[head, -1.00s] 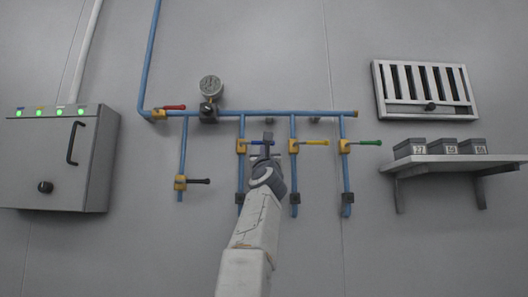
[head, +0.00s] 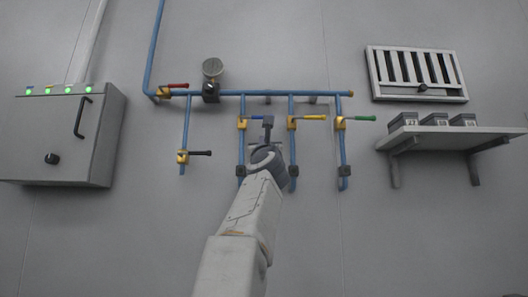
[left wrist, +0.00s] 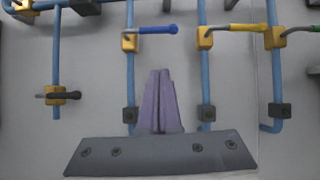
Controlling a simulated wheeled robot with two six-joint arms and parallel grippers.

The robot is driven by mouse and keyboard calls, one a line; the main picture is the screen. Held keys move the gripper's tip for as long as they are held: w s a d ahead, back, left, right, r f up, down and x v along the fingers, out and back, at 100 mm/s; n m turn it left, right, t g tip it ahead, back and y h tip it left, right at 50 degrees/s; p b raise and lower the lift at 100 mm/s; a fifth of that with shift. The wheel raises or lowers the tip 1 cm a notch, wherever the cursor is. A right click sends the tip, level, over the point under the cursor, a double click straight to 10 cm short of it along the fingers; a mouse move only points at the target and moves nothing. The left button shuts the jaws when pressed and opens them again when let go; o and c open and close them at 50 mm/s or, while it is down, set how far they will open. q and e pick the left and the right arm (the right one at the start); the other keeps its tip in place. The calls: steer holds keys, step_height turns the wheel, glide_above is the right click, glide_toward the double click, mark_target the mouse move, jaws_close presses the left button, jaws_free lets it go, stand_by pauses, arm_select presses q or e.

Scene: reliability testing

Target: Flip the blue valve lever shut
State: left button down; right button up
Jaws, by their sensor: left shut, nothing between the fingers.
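The blue valve lever (left wrist: 157,29) lies level in the left wrist view, pointing right from its yellow valve body (left wrist: 129,41) on a vertical blue pipe. In the head view the blue lever (head: 256,117) is partly hidden by my left gripper (head: 268,122). In the left wrist view the left gripper (left wrist: 160,73) has its purple fingers together and empty. Its fingertips appear below the blue lever with a gap in the picture; I cannot tell the depth between them. My right gripper is not in view.
A yellow lever (head: 313,117) and a green lever (head: 360,118) stand to the right. A black lever (head: 200,153) and a red lever (head: 177,85) are left. A gauge (head: 212,70) sits above. A control box (head: 65,140) and a shelf (head: 450,138) flank the pipes.

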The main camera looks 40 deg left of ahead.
arm_select(q)
steer(key=b+v, duration=0.1)
steer(key=v, duration=0.1)
steer(key=shift+s+d+f, duration=0.15)
steer(key=shift+s+f, duration=0.05)
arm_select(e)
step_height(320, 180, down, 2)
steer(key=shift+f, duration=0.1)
